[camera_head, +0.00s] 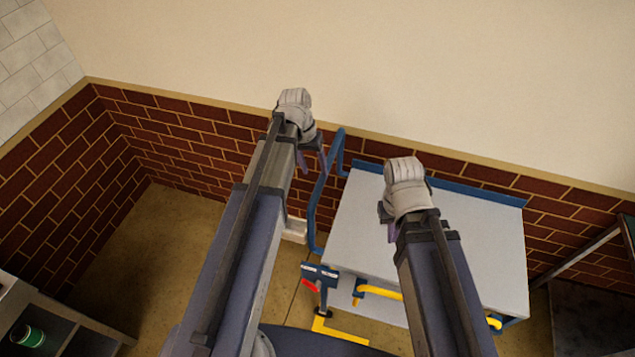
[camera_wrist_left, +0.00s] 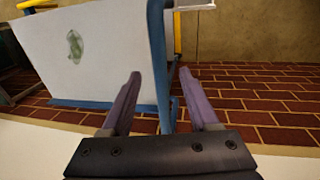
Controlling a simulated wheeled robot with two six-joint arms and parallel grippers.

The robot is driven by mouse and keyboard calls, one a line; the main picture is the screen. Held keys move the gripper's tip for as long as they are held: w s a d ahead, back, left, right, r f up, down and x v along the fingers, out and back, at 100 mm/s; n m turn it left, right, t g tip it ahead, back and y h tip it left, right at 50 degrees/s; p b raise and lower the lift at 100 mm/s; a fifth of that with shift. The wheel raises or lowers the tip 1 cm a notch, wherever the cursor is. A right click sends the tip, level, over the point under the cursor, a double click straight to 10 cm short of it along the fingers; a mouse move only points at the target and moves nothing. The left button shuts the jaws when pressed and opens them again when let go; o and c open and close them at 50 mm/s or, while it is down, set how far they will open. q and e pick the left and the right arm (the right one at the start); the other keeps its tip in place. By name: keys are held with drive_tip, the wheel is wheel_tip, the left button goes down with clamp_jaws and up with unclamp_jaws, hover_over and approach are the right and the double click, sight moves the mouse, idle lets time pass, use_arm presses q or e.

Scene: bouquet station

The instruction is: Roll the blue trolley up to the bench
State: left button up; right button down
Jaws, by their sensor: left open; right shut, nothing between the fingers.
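The blue trolley (camera_head: 430,250) has a pale grey top, a blue rear edge and a bent blue handle (camera_head: 314,205) on its left side. It stands near the brick wall. My left gripper (camera_head: 312,155) is open beside the upper part of the handle. In the left wrist view, the blue handle bar (camera_wrist_left: 158,45) runs between the lines of the two open fingers; I cannot tell whether it is between them or beyond. My right gripper (camera_head: 388,228) is shut and empty above the trolley's top, its fingertips mostly hidden. I cannot tell which furniture is the bench.
A grey shelf unit (camera_head: 68,318) with a green can (camera_head: 30,337) is at the lower left. A dark table with a green edge is cut off at the right. Yellow bars (camera_head: 380,292) show at the trolley's front.

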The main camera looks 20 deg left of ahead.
sight(319, 184)
use_arm(q)
drive_tip(key=f+b, duration=0.2)
drive_tip(key=f, duration=0.1)
drive_tip(key=d+f+b, duration=0.1)
drive_tip(key=f+b, duration=0.2)
drive_tip(key=shift+d+f+b, duration=0.15)
drive_tip(key=shift+b, duration=0.15)
drive_tip(key=shift+s, duration=0.1)
clamp_jaws()
idle(1.1)
